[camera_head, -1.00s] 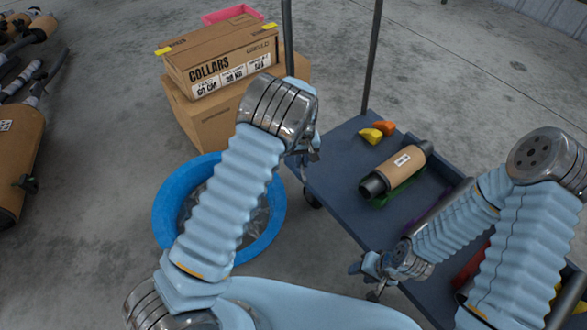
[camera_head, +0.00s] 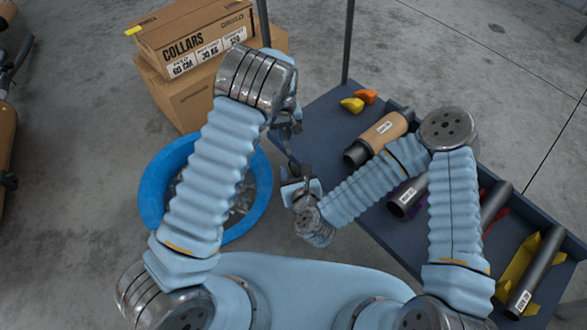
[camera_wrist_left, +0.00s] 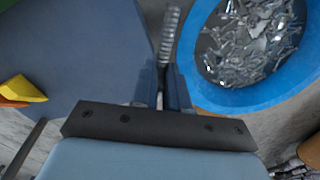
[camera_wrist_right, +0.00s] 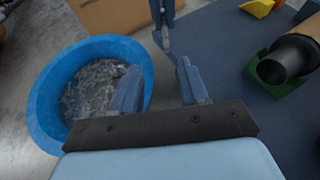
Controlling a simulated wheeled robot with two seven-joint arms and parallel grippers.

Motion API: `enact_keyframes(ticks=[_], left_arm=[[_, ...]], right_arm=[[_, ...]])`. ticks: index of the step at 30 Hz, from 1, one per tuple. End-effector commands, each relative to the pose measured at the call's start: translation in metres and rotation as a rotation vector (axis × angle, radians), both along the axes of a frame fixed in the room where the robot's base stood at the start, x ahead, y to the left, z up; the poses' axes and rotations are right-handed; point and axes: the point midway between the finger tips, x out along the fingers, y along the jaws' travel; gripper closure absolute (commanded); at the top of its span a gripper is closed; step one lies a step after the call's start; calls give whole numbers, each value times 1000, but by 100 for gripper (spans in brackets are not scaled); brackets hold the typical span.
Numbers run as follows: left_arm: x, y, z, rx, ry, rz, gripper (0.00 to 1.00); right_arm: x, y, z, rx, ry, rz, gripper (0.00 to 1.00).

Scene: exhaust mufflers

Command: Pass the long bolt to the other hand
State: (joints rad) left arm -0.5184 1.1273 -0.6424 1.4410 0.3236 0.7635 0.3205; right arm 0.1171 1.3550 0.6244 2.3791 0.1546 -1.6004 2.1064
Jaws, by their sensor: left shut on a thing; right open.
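The long bolt (camera_wrist_left: 169,40) is a grey threaded rod and sticks out beyond the fingertips in the left wrist view. My left gripper (camera_wrist_left: 163,88) is shut on it; its fingers hide the held end. In the head view my left gripper (camera_head: 291,122) is up beside the cart, with the bolt (camera_head: 289,148) pointing down toward my right gripper (camera_head: 298,178). My right gripper (camera_wrist_right: 158,88) is open and empty. In the right wrist view the bolt (camera_wrist_right: 164,43) hangs from the left fingers, ahead of the right fingers and apart from them.
A blue tub (camera_head: 153,202) of small metal parts stands on the floor at the left. Stacked cardboard boxes (camera_head: 190,50) are behind it. A dark cart (camera_head: 325,110) at the right carries a muffler (camera_head: 384,133), tubes, and yellow and orange blocks (camera_head: 352,104). Cart posts rise nearby.

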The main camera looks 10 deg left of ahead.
Motion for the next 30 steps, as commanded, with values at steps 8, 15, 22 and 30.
enact_keyframes(ticks=[8, 15, 22, 30], left_arm=[[0, 0, 0, 0, 0, 0, 100], [0, 0, 0, 0, 0, 0, 100], [0, 0, 0, 0, 0, 0, 100], [0, 0, 0, 0, 0, 0, 100]], right_arm=[[26, 9, -6, 54, 3, -44, 56], [69, 25, -26, 51, 3, -42, 56], [97, 36, -39, 50, 4, -40, 56], [105, 39, -42, 50, 5, -39, 56]])
